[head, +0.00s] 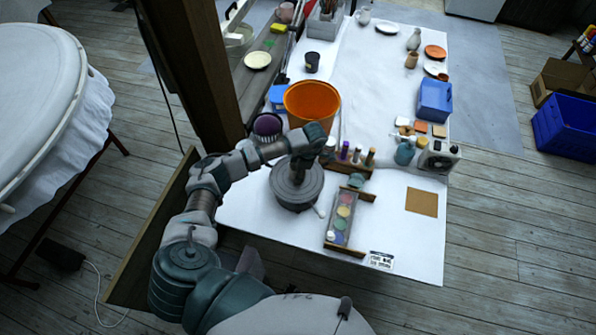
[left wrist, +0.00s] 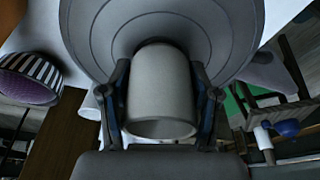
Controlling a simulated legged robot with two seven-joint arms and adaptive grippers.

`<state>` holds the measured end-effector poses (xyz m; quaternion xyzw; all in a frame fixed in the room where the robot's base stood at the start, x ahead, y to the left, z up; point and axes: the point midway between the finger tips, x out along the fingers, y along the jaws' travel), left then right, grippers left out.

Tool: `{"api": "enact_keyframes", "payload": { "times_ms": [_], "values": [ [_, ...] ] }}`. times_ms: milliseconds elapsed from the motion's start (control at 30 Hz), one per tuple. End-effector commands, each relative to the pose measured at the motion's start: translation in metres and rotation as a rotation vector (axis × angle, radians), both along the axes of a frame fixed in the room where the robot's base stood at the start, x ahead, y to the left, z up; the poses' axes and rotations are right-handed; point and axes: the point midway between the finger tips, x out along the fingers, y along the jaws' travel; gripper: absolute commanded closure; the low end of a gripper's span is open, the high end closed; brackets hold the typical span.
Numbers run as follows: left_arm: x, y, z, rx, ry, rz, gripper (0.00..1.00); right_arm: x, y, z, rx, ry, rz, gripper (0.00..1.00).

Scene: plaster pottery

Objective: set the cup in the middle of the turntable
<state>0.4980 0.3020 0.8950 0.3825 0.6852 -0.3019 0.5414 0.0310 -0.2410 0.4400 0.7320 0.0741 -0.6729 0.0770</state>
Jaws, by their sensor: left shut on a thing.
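The grey turntable (head: 296,190) stands near the left edge of the white-covered table, and its ringed disc (left wrist: 228,45) fills the top of the left wrist view. A plain pale grey cup (left wrist: 160,88) shows between the fingers of my left gripper (left wrist: 162,105), which is shut on it. The cup lies in front of the disc's middle in that view; I cannot tell whether it touches the disc. In the head view my left gripper (head: 303,160) is over the turntable and hides the cup. My right gripper is not in view.
An orange bucket (head: 312,103) stands just behind the turntable. A striped basket with purple contents (head: 267,125) is behind it to the left. A paint palette (head: 342,218) and a rack of bottles (head: 350,165) are to the right. A wooden post (head: 190,60) rises at the left.

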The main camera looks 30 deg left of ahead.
Motion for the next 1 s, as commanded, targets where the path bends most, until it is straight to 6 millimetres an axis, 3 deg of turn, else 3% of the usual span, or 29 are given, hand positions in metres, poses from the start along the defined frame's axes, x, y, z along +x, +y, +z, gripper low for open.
{"api": "enact_keyframes", "payload": {
  "times_ms": [200, 233, 333, 733, 867, 1000],
  "values": [
    [0.0, 0.0, -0.005, 0.0, 0.0, 0.001, 0.84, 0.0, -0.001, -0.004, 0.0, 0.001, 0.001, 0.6],
    [0.0, 0.0, -0.005, 0.0, 0.0, 0.001, 0.36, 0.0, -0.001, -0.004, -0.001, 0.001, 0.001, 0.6],
    [0.0, 0.0, -0.004, 0.0, 0.0, 0.001, 0.11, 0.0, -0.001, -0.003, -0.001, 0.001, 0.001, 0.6],
    [0.001, -0.001, -0.001, 0.0, -0.001, 0.0, 0.09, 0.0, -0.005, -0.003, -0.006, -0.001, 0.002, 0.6],
    [0.004, -0.004, 0.017, 0.0, -0.004, 0.0, 0.09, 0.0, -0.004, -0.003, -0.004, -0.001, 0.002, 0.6],
    [0.008, -0.01, 0.048, -0.001, -0.005, -0.001, 0.09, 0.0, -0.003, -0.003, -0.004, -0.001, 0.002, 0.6]
  ]
}}
